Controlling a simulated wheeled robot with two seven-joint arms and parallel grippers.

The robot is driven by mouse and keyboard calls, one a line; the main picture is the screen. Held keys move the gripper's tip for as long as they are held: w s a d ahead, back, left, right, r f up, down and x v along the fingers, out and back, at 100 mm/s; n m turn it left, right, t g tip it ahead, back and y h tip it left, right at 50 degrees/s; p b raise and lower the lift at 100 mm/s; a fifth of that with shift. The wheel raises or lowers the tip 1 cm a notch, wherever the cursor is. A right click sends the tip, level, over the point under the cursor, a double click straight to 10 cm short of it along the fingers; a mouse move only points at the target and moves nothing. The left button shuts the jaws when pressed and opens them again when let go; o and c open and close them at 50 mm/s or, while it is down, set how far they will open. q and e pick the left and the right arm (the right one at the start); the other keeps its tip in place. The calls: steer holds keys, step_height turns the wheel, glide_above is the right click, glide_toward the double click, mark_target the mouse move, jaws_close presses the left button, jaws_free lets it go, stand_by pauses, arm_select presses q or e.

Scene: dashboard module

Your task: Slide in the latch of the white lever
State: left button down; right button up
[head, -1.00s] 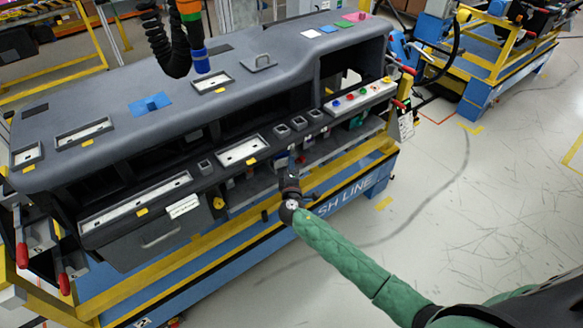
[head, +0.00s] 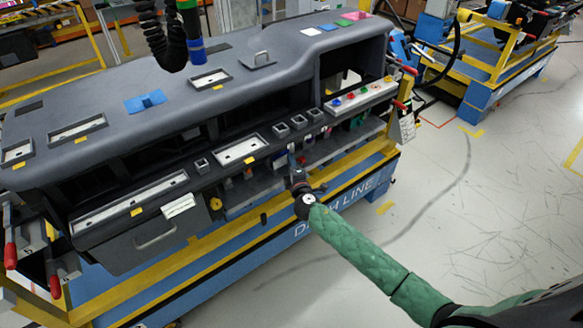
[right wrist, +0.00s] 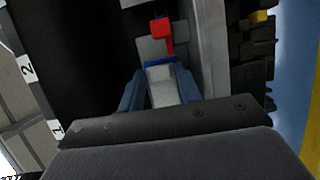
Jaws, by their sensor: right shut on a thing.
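In the right wrist view a pale grey-white piece, which looks like the white lever (right wrist: 162,82), stands between the two blue-grey fingers of my right gripper (right wrist: 160,88). A blue strip (right wrist: 160,63) crosses its far end. A red piece (right wrist: 162,33), possibly the latch, sits just beyond it on a grey plate. In the head view my right gripper (head: 296,168) reaches the lower front of the dashboard module (head: 220,75); the lever is too small to tell there. My right gripper is shut on the lever. My left gripper is out of view.
A blue and yellow cart (head: 345,190) carries the module. A black cable with a blue-ended tool (head: 195,48) hangs above the module's top. Red-handled levers (head: 10,256) stick out at the left end. The floor (head: 480,210) to the right is clear.

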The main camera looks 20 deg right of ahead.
steer(key=o, duration=0.8)
steer(key=shift+c, duration=0.2)
steer(key=shift+s+f, duration=0.1)
steer(key=shift+s, duration=0.1)
arm_select(q)
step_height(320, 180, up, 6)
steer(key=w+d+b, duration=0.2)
steer(key=shift+b, duration=0.4)
arm_select(e)
steer(key=s, duration=0.7)
steer(key=shift+s, duration=0.2)
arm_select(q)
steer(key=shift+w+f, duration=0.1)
arm_select(e)
steer(key=shift+a, duration=0.1)
